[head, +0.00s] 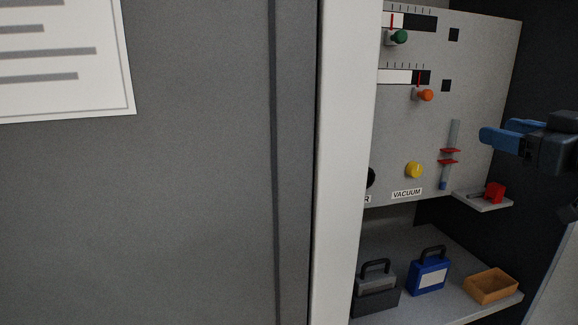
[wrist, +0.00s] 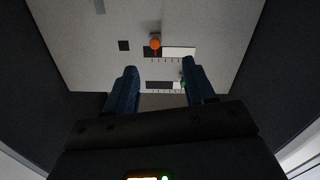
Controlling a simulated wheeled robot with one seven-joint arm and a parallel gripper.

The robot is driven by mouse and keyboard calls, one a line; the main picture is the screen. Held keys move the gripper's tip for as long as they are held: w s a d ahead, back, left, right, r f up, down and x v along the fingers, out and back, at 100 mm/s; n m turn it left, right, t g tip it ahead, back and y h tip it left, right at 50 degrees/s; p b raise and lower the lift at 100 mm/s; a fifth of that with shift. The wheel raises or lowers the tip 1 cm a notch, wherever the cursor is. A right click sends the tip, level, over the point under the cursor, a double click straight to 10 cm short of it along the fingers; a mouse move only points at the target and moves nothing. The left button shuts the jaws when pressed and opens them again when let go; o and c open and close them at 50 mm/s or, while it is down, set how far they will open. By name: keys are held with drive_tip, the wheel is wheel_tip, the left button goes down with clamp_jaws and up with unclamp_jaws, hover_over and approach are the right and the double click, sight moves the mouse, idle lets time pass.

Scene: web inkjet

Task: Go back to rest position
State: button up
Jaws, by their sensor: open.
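My gripper (head: 492,140) is at the right edge of the head view, in front of the grey control panel (head: 480,60). Its blue fingers point left, with nothing seen between them. In the wrist view my gripper (wrist: 158,82) shows two blue fingers spread apart, with the panel beyond them. The panel's orange knob (wrist: 155,42) is beyond the fingers there, and the green knob (wrist: 183,82) is partly hidden by the right finger. In the head view the green knob (head: 401,37) and orange knob (head: 427,95) sit beside slotted scales.
A yellow button (head: 413,170), a red-marked vertical gauge (head: 449,160) and a small ledge with a red part (head: 494,192) are below. The shelf holds a grey case (head: 376,292), a blue case (head: 429,275) and an orange tray (head: 478,297). A grey door (head: 200,200) fills the left.

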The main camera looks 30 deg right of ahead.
drive_tip(key=s+a+f+m+g, duration=0.1)
drive_tip(key=a+f, duration=0.7)
drive_tip(key=f, duration=0.4)
drive_tip(key=s+a+f+m+g, duration=0.1)
drive_tip(key=a+f+m, duration=0.1)
drive_tip(key=a+f, duration=0.85)
drive_tip(key=s+a+f+n+y, duration=0.2)
drive_tip(key=s+a, duration=0.5)
drive_tip(key=s, duration=0.4)
drive_tip(key=s+a+f+n+y, duration=0.1)
drive_tip(key=s+a+f, duration=0.4)
drive_tip(key=s, duration=0.6)
drive_tip(key=a+y, duration=0.1)
drive_tip(key=a, duration=0.1)
drive_tip(key=shift+s+a+n+y, duration=0.3)
drive_tip(key=shift+n, duration=0.1)
idle(1.2)
